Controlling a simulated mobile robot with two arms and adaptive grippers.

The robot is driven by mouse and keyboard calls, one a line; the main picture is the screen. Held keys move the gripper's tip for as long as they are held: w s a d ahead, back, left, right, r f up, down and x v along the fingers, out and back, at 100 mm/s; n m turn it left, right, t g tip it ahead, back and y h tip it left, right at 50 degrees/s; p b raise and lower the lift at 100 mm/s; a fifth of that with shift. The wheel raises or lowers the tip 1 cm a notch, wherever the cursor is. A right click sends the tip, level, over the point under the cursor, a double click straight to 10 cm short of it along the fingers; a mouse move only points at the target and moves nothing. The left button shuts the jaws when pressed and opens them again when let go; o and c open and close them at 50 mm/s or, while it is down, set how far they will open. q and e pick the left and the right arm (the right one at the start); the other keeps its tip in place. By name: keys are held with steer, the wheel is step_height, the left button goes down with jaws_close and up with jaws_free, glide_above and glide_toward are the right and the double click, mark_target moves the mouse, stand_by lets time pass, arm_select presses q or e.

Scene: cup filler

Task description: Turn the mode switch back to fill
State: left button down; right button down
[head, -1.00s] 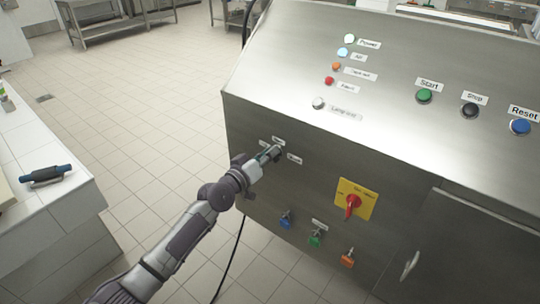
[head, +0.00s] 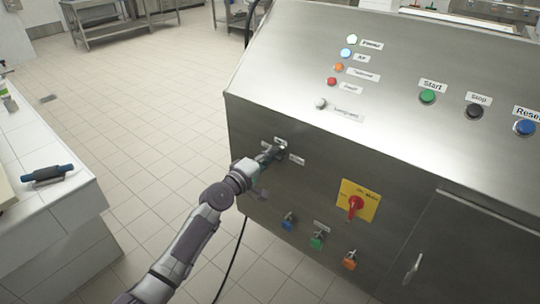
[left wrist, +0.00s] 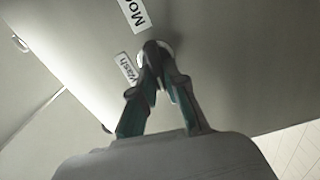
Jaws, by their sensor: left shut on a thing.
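The mode switch (head: 281,147) is a small dark knob on the front panel of the steel machine, among small white labels. In the left wrist view the labels "Mode" (left wrist: 137,12) and "Wash" (left wrist: 127,68) show beside it. My left gripper (head: 270,156) is at the switch. In the left wrist view its fingertips (left wrist: 157,55) are closed together on the switch and hide most of it, so I cannot read which way it points. My right gripper is in neither view.
A red rotary switch on a yellow plate (head: 373,207) sits to the right. Start, Stop and Reset buttons (head: 428,97) are on the sloped top. A tiled counter (head: 50,217) stands at the left, with open floor between.

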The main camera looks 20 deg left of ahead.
arm_select(q)
steer(key=shift+f+n, duration=0.1)
steer(key=shift+n, duration=0.5)
steer(key=c, duration=1.2)
jaws_free()
steer(key=shift+s+a, duration=0.1)
steer(key=v, duration=1.2)
